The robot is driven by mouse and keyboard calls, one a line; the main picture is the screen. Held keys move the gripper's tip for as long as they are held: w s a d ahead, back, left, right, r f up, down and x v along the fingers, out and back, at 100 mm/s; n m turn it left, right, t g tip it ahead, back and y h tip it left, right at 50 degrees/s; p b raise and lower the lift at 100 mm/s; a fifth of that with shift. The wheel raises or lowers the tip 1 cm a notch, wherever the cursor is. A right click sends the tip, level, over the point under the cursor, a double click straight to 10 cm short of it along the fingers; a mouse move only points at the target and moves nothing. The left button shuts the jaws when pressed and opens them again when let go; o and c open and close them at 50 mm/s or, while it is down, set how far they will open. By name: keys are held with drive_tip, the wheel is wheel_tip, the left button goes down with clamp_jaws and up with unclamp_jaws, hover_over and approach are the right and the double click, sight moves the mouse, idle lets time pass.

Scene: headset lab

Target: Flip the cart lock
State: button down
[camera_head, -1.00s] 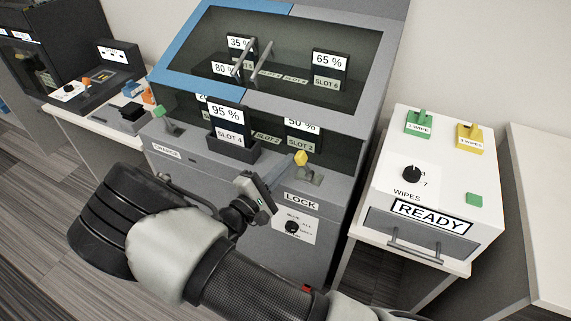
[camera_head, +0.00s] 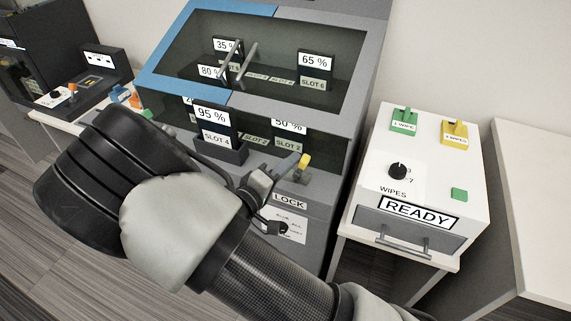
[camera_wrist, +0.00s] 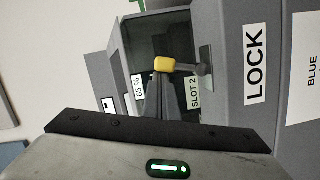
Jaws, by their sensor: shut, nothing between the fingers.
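The lock lever has a yellow knob (camera_head: 304,160) on a short grey stem. My forearm hides part of the cabinet front.
Batteries with percent labels, such as the 95 % one (camera_head: 212,125), stand in slots close behind my gripper. A black dial (camera_head: 283,229) is below the label. A white wipes box (camera_head: 425,170) stands to the right. Another worktop with devices is at far left.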

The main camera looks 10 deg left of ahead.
drive_tip(key=shift+s+d+b, duration=0.15)
drive_tip(key=shift+d+b, duration=0.2)
drive_tip(key=shift+d, duration=0.55)
drive_tip(key=s+a+r+p, duration=0.1)
drive_tip(key=s+a+r, duration=0.2)
drive_tip(key=s+a, duration=0.5)
drive_tip(key=shift+r+p, duration=0.2)
drive_tip(key=shift+p, duration=0.2)
idle(0.4)
